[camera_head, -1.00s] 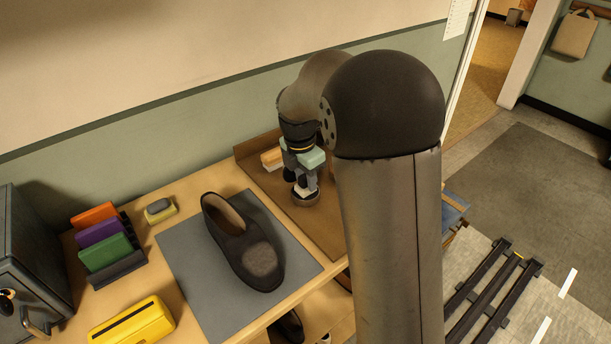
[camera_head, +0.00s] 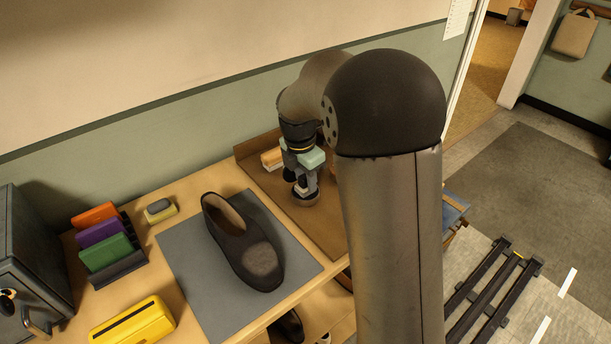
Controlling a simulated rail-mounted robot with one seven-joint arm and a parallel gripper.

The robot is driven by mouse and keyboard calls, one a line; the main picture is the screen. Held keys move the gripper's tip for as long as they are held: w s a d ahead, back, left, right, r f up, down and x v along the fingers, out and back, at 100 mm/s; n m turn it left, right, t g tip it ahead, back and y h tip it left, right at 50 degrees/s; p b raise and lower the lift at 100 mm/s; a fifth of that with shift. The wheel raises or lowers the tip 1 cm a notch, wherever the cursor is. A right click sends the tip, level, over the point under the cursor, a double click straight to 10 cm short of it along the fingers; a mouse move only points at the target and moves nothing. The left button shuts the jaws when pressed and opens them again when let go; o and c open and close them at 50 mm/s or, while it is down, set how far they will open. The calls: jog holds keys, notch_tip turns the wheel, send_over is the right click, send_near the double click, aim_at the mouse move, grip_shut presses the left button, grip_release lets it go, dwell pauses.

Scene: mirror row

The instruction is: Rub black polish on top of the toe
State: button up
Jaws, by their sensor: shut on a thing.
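A dark shoe (camera_head: 233,233) lies on a grey mat (camera_head: 190,275) on the wooden bench. Its toe points toward the front, and the top of the toe (camera_head: 263,260) shows a paler, dull patch. My gripper (camera_head: 304,186) is over the brown tray to the right of the mat, pointing down. It is shut on a small pale-topped thing, which sits at or in a round dark tin (camera_head: 306,198). The fingertips are small in view, and I cannot tell whether the tin holds polish.
An orange-and-white block (camera_head: 271,158) lies in the brown tray (camera_head: 322,230) beside my gripper. Orange, purple and green pieces stand in a rack (camera_head: 118,272) at left. A yellow box (camera_head: 133,322), a small grey-and-yellow block (camera_head: 160,210) and a dark cabinet (camera_head: 35,245) are also there.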

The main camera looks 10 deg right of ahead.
jog(key=shift+r+p, duration=2.65)
jog(key=shift+r, duration=0.9)
